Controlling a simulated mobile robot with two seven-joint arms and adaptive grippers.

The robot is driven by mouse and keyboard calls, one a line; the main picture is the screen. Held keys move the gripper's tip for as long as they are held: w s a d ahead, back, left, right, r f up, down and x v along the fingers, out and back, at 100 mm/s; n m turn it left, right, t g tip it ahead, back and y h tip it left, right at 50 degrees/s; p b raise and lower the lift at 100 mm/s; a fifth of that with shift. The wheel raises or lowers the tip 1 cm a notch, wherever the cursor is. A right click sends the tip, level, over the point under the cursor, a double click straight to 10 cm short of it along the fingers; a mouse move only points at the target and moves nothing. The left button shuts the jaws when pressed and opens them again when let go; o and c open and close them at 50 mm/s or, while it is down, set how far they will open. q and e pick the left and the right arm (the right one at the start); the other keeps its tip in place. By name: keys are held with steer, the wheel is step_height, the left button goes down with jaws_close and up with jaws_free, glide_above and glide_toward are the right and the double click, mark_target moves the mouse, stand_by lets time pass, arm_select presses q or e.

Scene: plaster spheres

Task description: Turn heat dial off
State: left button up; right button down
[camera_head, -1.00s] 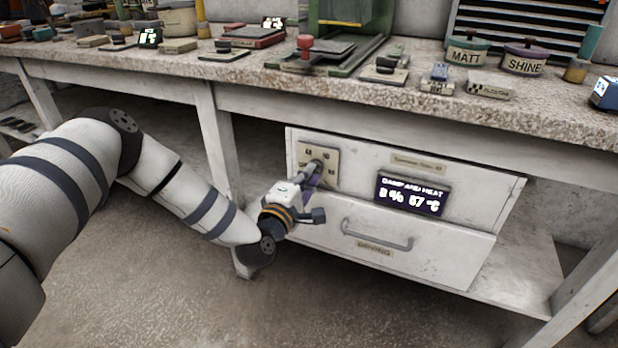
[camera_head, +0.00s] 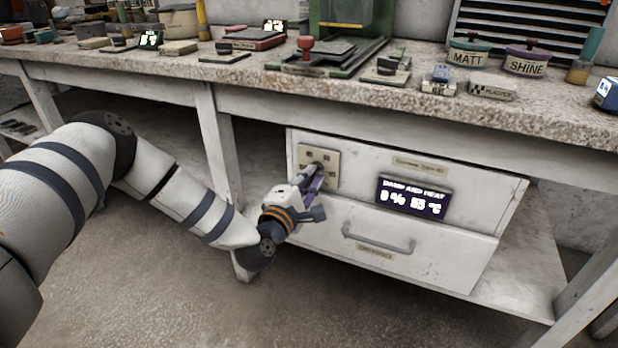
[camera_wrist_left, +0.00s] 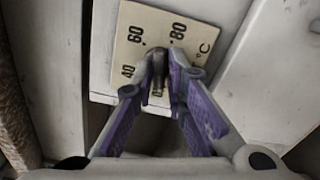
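The heat dial is a dark knob (camera_wrist_left: 158,66) on a cream scale plate (camera_head: 332,159) at the upper left of the white drawer unit's front. The wrist view shows 40, 60, 80 and °C on the plate. My left gripper (camera_head: 313,176) is at the dial, its purple-padded fingers on both sides of the knob. In the wrist view the fingertips (camera_wrist_left: 160,62) close in on the knob and partly hide it. The pointer's exact setting is hard to read. My right gripper is out of view.
A lower drawer handle (camera_head: 378,240) sits below the display. The floor (camera_head: 170,300) in front is clear.

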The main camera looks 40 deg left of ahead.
arm_select(q)
steer(key=shift+o, duration=0.7)
steer(key=v, duration=1.2)
